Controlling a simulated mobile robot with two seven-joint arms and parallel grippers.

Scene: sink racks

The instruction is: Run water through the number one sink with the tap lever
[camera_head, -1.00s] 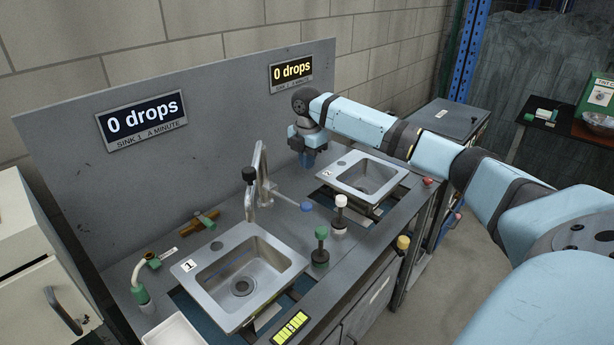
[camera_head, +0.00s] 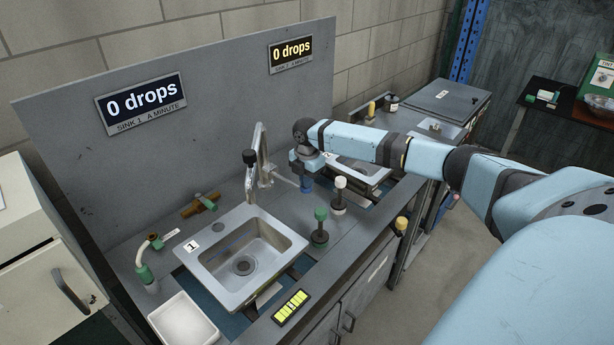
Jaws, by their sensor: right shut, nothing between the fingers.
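The number one sink (camera_head: 215,272) is a steel basin with a "1" label (camera_head: 191,246) at its left corner. The steel tap (camera_head: 262,160) stands behind it, with a black knob (camera_head: 249,156) on its near side. The tap lever (camera_head: 285,179) reaches right from the tap's foot. My right gripper (camera_head: 307,187) is shut and empty, pointing down at the lever's outer end. The lever's blue tip is not clearly separate from the gripper, so I cannot tell whether they touch. The sink 1 display (camera_head: 142,101) reads 0 drops. No water shows. My left gripper is out of view.
A second sink (camera_head: 372,180) lies partly behind my right arm; its display (camera_head: 290,53) reads 0 drops. A white tray (camera_head: 183,322) and hose fitting (camera_head: 147,262) are at left.

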